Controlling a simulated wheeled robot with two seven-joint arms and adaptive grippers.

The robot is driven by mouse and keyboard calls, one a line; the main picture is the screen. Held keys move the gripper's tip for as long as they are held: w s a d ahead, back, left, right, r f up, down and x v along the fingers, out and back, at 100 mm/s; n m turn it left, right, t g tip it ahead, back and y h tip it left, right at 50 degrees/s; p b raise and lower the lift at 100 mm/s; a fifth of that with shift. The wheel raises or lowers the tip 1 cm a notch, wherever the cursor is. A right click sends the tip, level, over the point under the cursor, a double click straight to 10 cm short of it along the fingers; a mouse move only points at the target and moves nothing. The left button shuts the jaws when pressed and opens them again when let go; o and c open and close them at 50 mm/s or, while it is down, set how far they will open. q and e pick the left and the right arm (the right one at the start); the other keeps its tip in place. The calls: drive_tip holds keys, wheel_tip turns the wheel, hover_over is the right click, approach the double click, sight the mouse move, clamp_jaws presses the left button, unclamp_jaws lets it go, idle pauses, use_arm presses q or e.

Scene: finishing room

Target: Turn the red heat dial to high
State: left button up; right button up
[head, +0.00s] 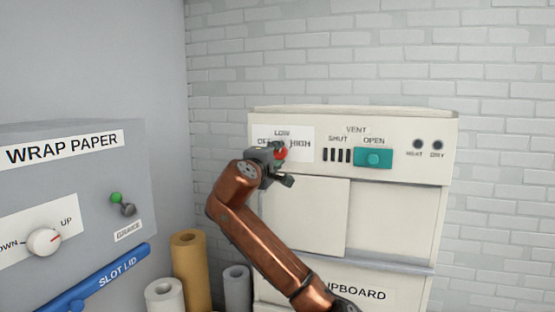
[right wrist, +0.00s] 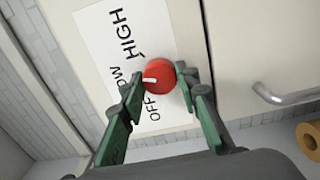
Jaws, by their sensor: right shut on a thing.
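The red heat dial (head: 281,154) is on the front of the cream cabinet, partly hidden by my gripper in the head view. In the right wrist view the dial (right wrist: 162,88) has a white pointer mark directed at the picture's left, towards LOW. The dial's white label (right wrist: 97,42) reads OFF, LOW and HIGH. My right gripper (right wrist: 160,86) is shut on the dial, one green finger on each side. It shows in the head view as a dark gripper (head: 283,164) at the end of a copper arm. My left gripper is not in view.
Right of the dial are vent slots and a teal vent slider (head: 373,158) at OPEN. HEAT and DRY lamps (head: 418,144) look dark. A grey wrap paper machine (head: 92,180) stands left. Paper rolls (head: 188,252) stand between it and the cabinet.

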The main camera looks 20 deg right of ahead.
drive_tip(key=m, duration=0.3)
drive_tip(key=shift+f+m, duration=0.15)
drive_tip(key=shift+m, duration=2.25)
drive_tip(key=o, duration=1.2)
drive_tip(key=shift+c, duration=0.2)
drive_tip(key=shift+s+a, duration=0.1)
drive_tip(key=v, duration=1.1)
drive_tip(key=shift+s+a, duration=0.3)
